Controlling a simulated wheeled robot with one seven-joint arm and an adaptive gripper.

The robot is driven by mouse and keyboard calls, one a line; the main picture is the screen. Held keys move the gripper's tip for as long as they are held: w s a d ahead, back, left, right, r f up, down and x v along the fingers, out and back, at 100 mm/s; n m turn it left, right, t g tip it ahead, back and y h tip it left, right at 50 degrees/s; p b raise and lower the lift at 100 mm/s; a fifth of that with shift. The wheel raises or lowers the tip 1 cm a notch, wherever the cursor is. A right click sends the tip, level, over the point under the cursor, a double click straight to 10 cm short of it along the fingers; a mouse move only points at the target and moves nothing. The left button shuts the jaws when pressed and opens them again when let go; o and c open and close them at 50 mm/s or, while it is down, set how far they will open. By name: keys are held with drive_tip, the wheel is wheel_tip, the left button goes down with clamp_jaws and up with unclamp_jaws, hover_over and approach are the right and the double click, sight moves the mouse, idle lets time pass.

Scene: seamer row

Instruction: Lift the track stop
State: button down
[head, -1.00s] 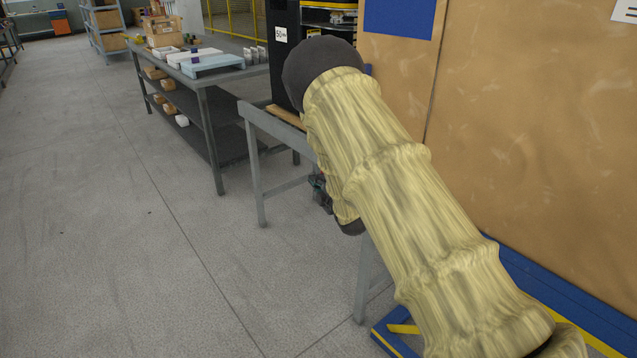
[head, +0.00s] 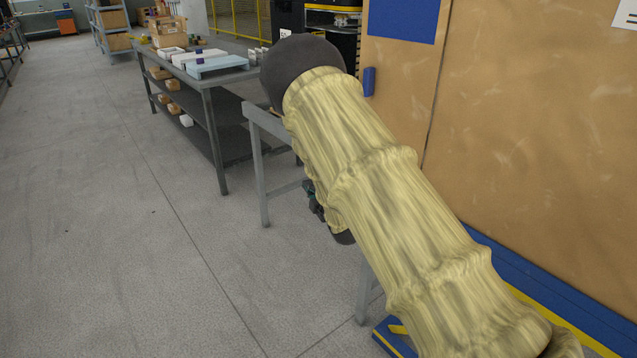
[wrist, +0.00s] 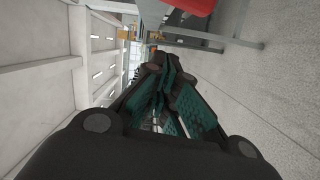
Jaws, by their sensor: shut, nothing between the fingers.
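I cannot make out the track stop in either view; my arm covers much of the grey stand (head: 258,165) in the head view. My gripper (wrist: 163,75) shows in the wrist view with its dark, teal-padded fingers together and nothing between them. In the head view a small part of my gripper (head: 315,203) shows past the left edge of my sleeved arm, in front of the stand's legs. A red piece (wrist: 196,5) is cut off by the top edge of the wrist view, and I cannot tell what it is.
A grey workbench (head: 225,78) with trays and boxes stands behind the stand, to the left. A tan panel wall (head: 540,130) with a blue base is close on the right. Blue and yellow floor framing (head: 395,338) lies at the lower right. The floor at left is clear.

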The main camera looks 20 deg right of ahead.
drive_tip(key=s+d, duration=0.1)
drive_tip(key=s, duration=0.7)
drive_tip(key=s+d+f+m+g+h, duration=0.15)
drive_tip(key=s+f+m+g, duration=0.7)
drive_tip(key=s+f, duration=1.15)
drive_tip(key=s+a+f+m+g, duration=0.2)
drive_tip(key=s+f+m+g, duration=0.15)
drive_tip(key=s, duration=0.65)
drive_tip(key=s+a+f+m+g, duration=0.15)
drive_tip(key=s+f, duration=0.25)
drive_tip(key=s, duration=0.5)
drive_tip(key=s+a+f+m+g, duration=0.2)
drive_tip(key=s+f+m+g, duration=0.15)
drive_tip(key=s, duration=0.65)
drive_tip(key=s+r+m+p, duration=0.1)
drive_tip(key=s+r+p, duration=0.2)
drive_tip(key=r+p, duration=1.7)
drive_tip(key=shift+a+g+p, duration=0.3)
drive_tip(key=shift+p, duration=0.1)
